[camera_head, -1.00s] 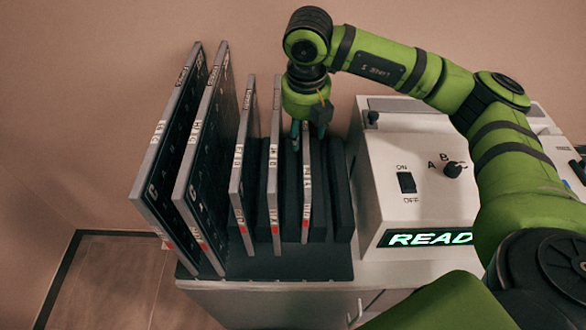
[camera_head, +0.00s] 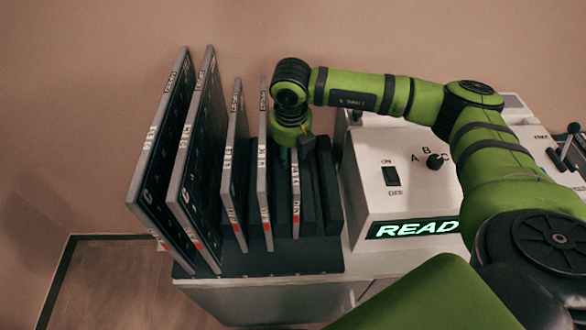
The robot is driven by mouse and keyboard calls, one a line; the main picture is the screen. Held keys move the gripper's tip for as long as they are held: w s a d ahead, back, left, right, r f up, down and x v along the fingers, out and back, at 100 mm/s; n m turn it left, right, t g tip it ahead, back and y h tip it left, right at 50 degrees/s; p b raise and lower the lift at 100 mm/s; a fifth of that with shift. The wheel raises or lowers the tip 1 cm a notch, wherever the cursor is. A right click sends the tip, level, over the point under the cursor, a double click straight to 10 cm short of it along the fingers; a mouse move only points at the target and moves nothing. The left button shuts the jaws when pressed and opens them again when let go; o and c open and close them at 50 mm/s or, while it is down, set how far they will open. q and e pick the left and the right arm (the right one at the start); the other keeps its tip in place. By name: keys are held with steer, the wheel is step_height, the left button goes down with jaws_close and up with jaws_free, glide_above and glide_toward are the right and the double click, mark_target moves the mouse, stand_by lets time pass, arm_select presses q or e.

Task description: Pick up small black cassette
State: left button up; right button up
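Several flat cassettes with grey edges and dark faces stand upright in a black rack (camera_head: 300,262). The smallest cassette (camera_head: 296,205) is the rightmost grey-edged one, in a slot between dark dividers. My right gripper (camera_head: 294,154) points down at its upper end, with a fingertip showing on either side of the grey edge. The gripper hides the cassette's top, and I cannot tell whether the fingers press on it. My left gripper is out of view.
Two medium cassettes (camera_head: 232,165) (camera_head: 262,180) stand just left of the smallest one. Two large cassettes (camera_head: 150,170) (camera_head: 188,165) stand farther left.

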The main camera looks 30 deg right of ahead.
jaws_close()
steer(key=shift+r, duration=0.1)
step_height(320, 180, up, 9)
steer(key=b, duration=0.2)
steer(key=shift+w+f+b, duration=0.1)
steer(key=shift+f+b, duration=0.1)
steer(key=shift+b, duration=0.1)
steer(key=shift+r, duration=0.6)
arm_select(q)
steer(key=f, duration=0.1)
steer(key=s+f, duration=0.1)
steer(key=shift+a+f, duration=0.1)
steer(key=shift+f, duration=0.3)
arm_select(e)
steer(key=shift+r, duration=0.1)
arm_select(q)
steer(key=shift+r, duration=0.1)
arm_select(e)
steer(key=shift+r, duration=0.15)
arm_select(q)
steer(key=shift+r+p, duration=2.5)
steer(key=shift+p, duration=0.05)
arm_select(e)
step_height(320, 180, up, 9)
